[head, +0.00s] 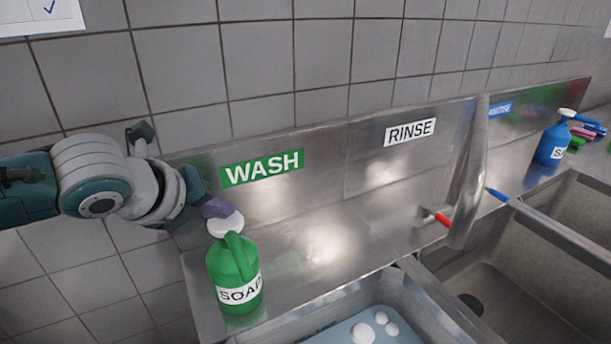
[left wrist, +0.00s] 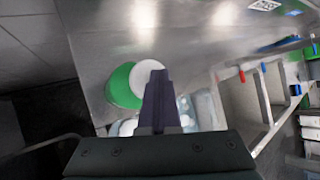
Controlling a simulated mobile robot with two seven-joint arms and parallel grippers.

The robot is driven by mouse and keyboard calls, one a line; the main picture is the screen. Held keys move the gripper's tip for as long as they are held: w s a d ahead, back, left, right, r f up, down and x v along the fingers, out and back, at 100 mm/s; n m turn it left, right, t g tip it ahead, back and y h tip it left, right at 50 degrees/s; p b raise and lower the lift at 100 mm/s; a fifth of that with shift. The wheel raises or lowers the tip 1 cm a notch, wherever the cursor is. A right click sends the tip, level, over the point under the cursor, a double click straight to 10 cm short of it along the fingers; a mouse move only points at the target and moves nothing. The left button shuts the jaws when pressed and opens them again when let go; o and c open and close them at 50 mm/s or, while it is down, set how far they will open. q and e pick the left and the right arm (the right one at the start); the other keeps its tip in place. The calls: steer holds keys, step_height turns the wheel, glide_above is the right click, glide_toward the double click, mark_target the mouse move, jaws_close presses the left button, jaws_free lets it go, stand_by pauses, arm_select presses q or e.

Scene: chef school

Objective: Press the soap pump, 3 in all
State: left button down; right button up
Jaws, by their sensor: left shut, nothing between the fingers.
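A green soap bottle (head: 234,270) with a white pump top (head: 226,224) and a label reading SOAP stands upright on the steel ledge at the left of the sink. My left gripper (head: 217,208) is shut and empty. Its fingertips are right at the pump top in the head view; whether they touch it I cannot tell. In the left wrist view the shut fingers (left wrist: 158,90) lie in front of the white pump top (left wrist: 143,72) and partly cover it, with the green bottle (left wrist: 121,88) below. My right gripper is not in view.
A basin of water with white bubbles (head: 368,330) lies right of the bottle. A faucet with red (head: 441,219) and blue (head: 496,194) handles stands at the middle basins. A blue bottle (head: 552,143) and several brushes are at the far right. A tiled wall (head: 290,55) is behind.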

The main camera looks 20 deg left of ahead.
mark_target(222, 225)
arm_select(q)
steer(key=shift+f+b, duration=0.3)
steer(key=shift+f, duration=0.15)
steer(key=shift+r, duration=0.1)
stand_by(0.4)
steer(key=shift+r+p, duration=1.3)
steer(key=shift+p, duration=0.25)
steer(key=shift+r, duration=0.15)
step_height(222, 225, up, 5)
steer(key=p, duration=0.5)
stand_by(1.5)
